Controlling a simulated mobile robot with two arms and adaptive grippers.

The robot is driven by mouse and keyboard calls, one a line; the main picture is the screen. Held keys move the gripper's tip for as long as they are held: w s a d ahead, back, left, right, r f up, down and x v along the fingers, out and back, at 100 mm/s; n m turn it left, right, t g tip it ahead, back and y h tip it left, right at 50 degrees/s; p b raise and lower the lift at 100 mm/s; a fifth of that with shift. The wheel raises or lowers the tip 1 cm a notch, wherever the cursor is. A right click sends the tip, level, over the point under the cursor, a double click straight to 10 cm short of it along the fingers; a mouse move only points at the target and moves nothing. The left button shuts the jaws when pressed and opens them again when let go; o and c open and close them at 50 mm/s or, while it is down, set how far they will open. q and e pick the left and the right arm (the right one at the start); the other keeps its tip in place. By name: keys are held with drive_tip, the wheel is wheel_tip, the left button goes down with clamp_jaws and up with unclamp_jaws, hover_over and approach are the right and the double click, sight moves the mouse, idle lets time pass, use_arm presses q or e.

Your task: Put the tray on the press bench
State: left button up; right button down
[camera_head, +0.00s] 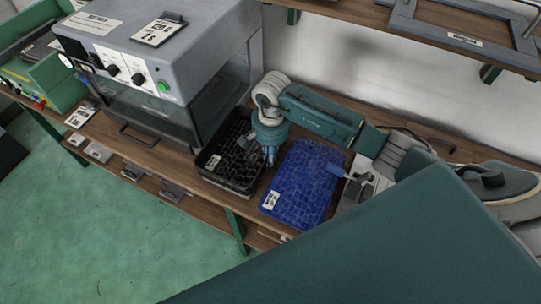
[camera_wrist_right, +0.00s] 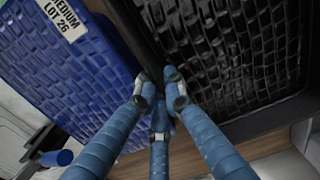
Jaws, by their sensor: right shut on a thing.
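A black tray (camera_head: 213,178) with a block-textured inside and a small white label is at the wooden bench (camera_head: 160,160), right of the grey machine. I cannot tell whether it rests on the wood or is slightly raised. My right gripper (camera_head: 270,155) is over its right wall. In the right wrist view, the fingers (camera_wrist_right: 161,92) are closed on the wall of the black tray (camera_wrist_right: 235,50), near a corner. A blue tray (camera_head: 303,180) lies just to the right; its label reads "MEDIUM LOT 26" in the wrist view (camera_wrist_right: 85,75). My left gripper is out of view.
A grey machine (camera_head: 190,45) with knobs, a green button and a glass front stands left of the trays. Small grey items and labels (camera_head: 98,151) lie along the bench's front. Green floor (camera_head: 90,240) is clear.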

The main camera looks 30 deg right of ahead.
drive_tip(key=shift+s+f+b, duration=0.2)
drive_tip(key=shift+f+b, duration=0.1)
drive_tip(key=shift+f, duration=0.05)
drive_tip(key=shift+s+f, duration=0.15)
drive_tip(key=shift+s, duration=0.05)
idle(0.5)
drive_tip(key=c, duration=1.8)
unclamp_jaws()
drive_tip(key=shift+o, duration=0.2)
drive_tip(key=shift+w+a+f, duration=0.1)
drive_tip(key=shift+r, duration=0.3)
wheel_tip(320, 180, up, 12)
drive_tip(key=shift+w, duration=0.2)
